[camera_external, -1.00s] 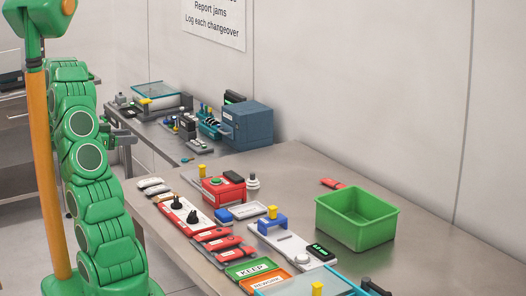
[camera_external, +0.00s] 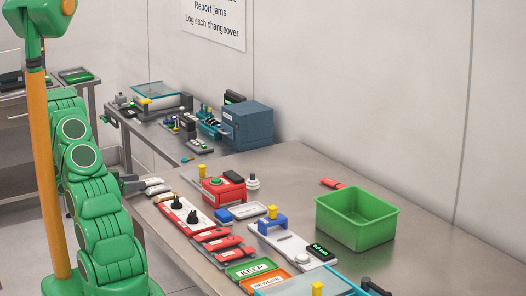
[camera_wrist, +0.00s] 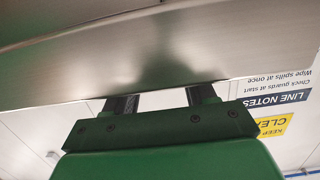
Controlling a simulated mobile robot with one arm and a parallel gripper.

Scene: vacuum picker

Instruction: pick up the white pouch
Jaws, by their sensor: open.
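Small white pouch-like items (camera_external: 152,182) lie at the near left edge of the steel table; I cannot tell for sure which one is the white pouch. My gripper (camera_external: 133,183) is at that edge, just left of these items and partly hidden by my green arm. In the wrist view my gripper (camera_wrist: 161,96) has its two dark fingers well apart with nothing between them. No pouch shows in the wrist view; a grey metal surface fills the area beyond the fingertips.
The steel table (camera_external: 420,262) holds a green bin (camera_external: 357,232), a red box (camera_external: 222,190), a red-and-white panel (camera_external: 187,216) and KEEP (camera_external: 252,269) and REWORK labels. A second bench with a blue box (camera_external: 247,126) stands behind.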

